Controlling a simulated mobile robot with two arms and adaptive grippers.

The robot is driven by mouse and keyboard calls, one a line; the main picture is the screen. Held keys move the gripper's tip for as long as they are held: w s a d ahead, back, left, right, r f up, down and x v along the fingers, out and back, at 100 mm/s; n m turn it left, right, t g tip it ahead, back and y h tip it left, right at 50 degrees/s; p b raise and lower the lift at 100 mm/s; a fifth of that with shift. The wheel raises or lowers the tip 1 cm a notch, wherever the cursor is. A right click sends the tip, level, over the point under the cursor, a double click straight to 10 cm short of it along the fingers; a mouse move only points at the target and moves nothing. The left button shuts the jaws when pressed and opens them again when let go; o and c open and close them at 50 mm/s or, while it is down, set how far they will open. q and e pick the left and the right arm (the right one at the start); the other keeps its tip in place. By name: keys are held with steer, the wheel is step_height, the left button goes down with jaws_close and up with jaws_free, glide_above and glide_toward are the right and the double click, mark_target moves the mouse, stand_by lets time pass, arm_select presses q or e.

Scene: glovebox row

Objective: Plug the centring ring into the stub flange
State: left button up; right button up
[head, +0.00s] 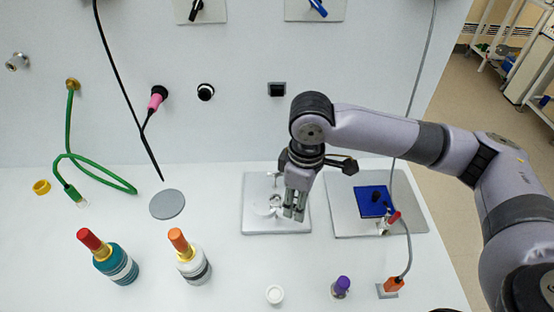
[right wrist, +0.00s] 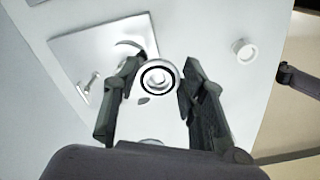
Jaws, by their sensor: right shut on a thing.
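My right gripper (head: 294,213) points down over the front right part of a pale square plate (head: 293,228) on the worktop. In the right wrist view its two dark fingers (right wrist: 158,82) are shut on the centring ring (right wrist: 170,72), a pale metal ring with a black O-ring around an open centre. The ring is mostly hidden by the fingers in the head view. A pale round fitting (head: 263,209) is on the plate, left of the fingers. I cannot tell for sure whether it is the stub flange. My left gripper is not in view.
Right of the plate is another plate (head: 350,227) with a blue square pad (head: 371,201). A white cup (head: 275,294), a purple-capped vial (head: 341,287) and two bottles (head: 116,262) (head: 190,258) stand nearer the front. A grey disc (head: 167,204) lies to the left. A green hose (head: 100,182) hangs from the wall.

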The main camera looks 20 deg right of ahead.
arm_select(q)
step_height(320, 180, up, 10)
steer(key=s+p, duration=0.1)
steer(key=p, duration=0.8)
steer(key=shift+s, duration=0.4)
arm_select(e)
steer(key=w+a+n, duration=0.1)
steer(key=w+n, duration=0.4)
steer(key=n, duration=0.9)
steer(key=w+a+n, duration=0.1)
steer(key=w+n, duration=0.3)
steer(key=n, duration=1.1)
steer(key=shift+w+a, duration=0.3)
steer(key=shift+w, duration=0.05)
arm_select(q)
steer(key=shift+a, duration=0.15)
arm_select(e)
steer(key=shift+f, duration=0.85)
steer(key=shift+f+b, duration=1.15)
steer(key=shift+f, duration=0.95)
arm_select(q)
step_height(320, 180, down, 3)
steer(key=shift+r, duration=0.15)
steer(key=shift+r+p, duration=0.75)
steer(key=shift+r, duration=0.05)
